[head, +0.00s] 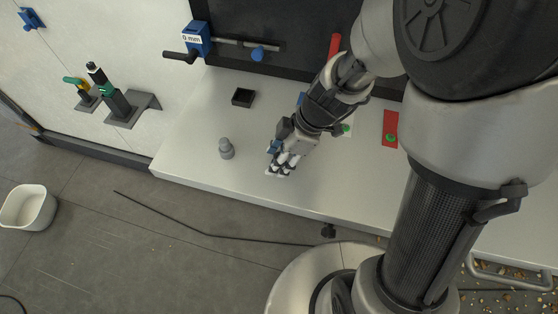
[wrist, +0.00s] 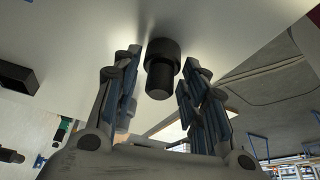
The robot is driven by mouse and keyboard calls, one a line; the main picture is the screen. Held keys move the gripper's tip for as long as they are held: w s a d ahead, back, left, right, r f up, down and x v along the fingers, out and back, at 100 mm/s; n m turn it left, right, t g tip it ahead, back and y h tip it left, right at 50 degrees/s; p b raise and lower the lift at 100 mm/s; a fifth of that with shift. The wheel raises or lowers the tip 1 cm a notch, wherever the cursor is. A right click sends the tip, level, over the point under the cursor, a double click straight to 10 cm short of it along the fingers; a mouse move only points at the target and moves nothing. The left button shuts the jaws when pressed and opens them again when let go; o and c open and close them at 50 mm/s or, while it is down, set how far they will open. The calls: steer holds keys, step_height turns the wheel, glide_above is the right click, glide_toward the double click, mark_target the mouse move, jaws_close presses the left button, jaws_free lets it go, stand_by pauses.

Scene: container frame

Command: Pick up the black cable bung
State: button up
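The black cable bung (wrist: 161,66) shows in the wrist view as a wide dark collar with a narrower round end. It lies between the two fingers of my gripper (wrist: 162,72), with a gap visible on each side. The fingers are apart and do not appear to touch it. In the head view my gripper (head: 280,169) points down at the front part of the white table. I cannot pick out the black bung there among the dark finger parts.
A grey bung-like piece (head: 226,149) stands on the white table (head: 190,140) left of my gripper. A small black open box (head: 243,97) sits further back. A red plate (head: 390,130) lies to the right. A white bin (head: 28,208) stands on the floor.

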steer(key=c, duration=0.7)
steer(key=shift+o, duration=0.2)
steer(key=shift+r, duration=0.1)
